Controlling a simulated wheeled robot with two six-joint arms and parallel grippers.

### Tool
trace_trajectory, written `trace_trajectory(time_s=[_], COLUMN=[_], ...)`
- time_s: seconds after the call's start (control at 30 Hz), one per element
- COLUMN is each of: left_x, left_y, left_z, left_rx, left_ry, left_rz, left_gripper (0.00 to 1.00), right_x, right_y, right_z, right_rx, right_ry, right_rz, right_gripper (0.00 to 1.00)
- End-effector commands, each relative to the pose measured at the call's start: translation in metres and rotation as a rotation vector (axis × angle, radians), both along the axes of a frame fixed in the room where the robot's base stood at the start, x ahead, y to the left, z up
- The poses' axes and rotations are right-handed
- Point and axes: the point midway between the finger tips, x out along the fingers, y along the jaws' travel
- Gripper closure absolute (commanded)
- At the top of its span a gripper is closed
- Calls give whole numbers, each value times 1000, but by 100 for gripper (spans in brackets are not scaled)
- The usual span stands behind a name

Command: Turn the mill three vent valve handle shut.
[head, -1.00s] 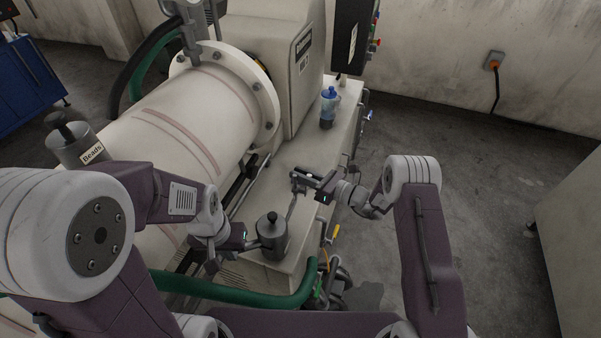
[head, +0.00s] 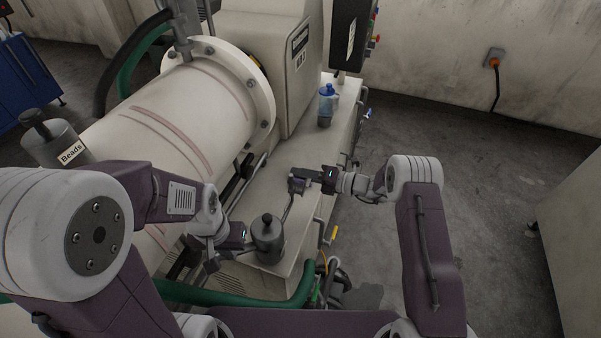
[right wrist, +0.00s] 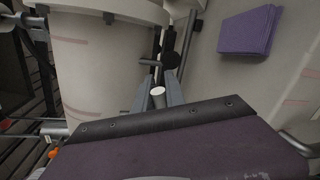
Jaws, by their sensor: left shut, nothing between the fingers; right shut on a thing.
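My right gripper (head: 297,186) reaches over the pale machine base in the head view. In the right wrist view its fingers (right wrist: 159,92) are shut on a small part with a pale round end (right wrist: 157,91). I cannot tell for sure whether this is the vent valve handle. A dark bent bar (right wrist: 152,62) shows just beyond the fingertips. My left gripper (head: 242,240) is shut and empty, close beside a grey pot with a black knob (head: 268,238); I cannot tell whether they touch. The big pale mill drum (head: 190,115) lies behind.
A blue bottle (head: 326,93) stands on the base. A yellow lever (head: 334,232) and a green hose (head: 225,297) are near its front end. A pot labelled Beads (head: 53,142) is at left. Folded purple cloth (right wrist: 248,32) shows in the wrist view. Floor (head: 450,135) at right is clear.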

Motion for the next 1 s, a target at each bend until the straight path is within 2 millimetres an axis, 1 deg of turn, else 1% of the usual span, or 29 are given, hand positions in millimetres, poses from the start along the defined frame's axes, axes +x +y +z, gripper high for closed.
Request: trace_trajectory(time_s=[0.3,0.5,0.7,1.0], left_x=[0,0,0,0], left_y=[0,0,0,0], left_z=[-10,-14,-16,-17], left_rx=[0,0,0,0], left_ry=[0,0,0,0], left_rz=[0,0,0,0], left_gripper=[100,100,100,100], right_x=[0,-1,-1,-2], right_y=[-1,-1,-1,-1], right_z=[-15,-21,-24,-25], right_rx=[76,107,123,129], right_ry=[228,325,377,399], right_rz=[-5,-6,-5,-6], right_gripper=[100,100,100,100])
